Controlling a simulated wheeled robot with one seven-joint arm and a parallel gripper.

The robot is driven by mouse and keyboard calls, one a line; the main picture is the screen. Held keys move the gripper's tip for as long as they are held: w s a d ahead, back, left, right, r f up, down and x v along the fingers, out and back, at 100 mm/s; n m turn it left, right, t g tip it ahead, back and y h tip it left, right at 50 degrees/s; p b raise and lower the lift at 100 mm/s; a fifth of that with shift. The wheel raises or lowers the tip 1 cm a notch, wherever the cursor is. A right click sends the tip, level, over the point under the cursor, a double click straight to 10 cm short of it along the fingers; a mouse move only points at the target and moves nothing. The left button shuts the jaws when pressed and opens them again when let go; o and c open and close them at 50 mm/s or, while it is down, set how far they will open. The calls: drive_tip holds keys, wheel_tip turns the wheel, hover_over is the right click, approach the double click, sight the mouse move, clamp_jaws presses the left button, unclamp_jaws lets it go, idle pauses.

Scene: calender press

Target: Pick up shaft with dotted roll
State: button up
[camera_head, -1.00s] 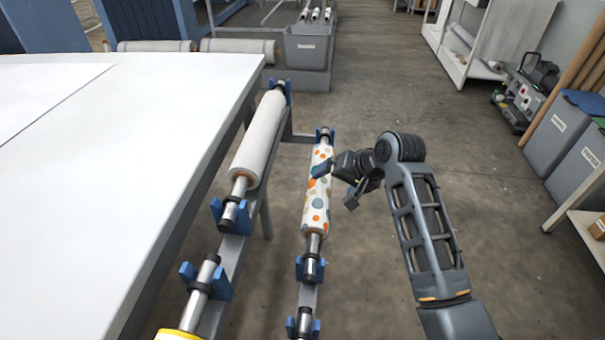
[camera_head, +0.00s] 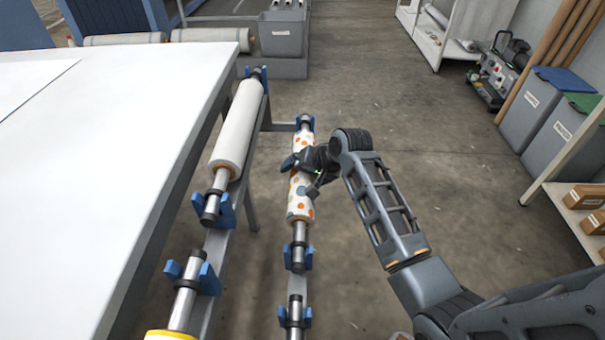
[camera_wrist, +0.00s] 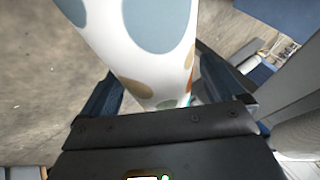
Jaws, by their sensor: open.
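The shaft with the dotted roll (camera_head: 301,206) rests in blue holders on the lower rail, right of the white table. Its roll is white with orange, blue and tan dots. Its bare metal end (camera_head: 299,234) points toward me. My gripper (camera_head: 290,164) is over the middle of the roll and hides part of it. In the wrist view the dotted roll (camera_wrist: 135,50) passes between my gripper's two blue fingers (camera_wrist: 170,95), which are apart on either side of it. I cannot tell whether either finger touches the roll.
A plain white roll (camera_head: 238,125) lies on the upper rail to the left, beside the white table (camera_head: 110,150). Another shaft (camera_head: 186,295) with a yellow-edged roll is nearer. Grey bins (camera_head: 565,125) and a shelf stand at the right. The floor between is clear.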

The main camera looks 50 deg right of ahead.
drive_tip(key=shift+c, duration=0.4)
drive_tip(key=c, duration=1.3)
drive_tip(key=shift+r, duration=0.1)
drive_tip(key=shift+r, duration=0.5)
drive_tip(key=r, duration=0.3)
drive_tip(key=shift+s+d+r, duration=0.1)
drive_tip(key=shift+d+r, duration=0.1)
drive_tip(key=s+d+r, duration=0.2)
drive_tip(key=d, duration=0.1)
drive_tip(key=s+d+r, duration=0.2)
drive_tip(key=d, duration=0.1)
drive_tip(key=s+d+r, duration=0.2)
drive_tip(key=d, duration=0.1)
drive_tip(key=shift+s+d+r, duration=0.15)
drive_tip(key=shift+r, duration=0.15)
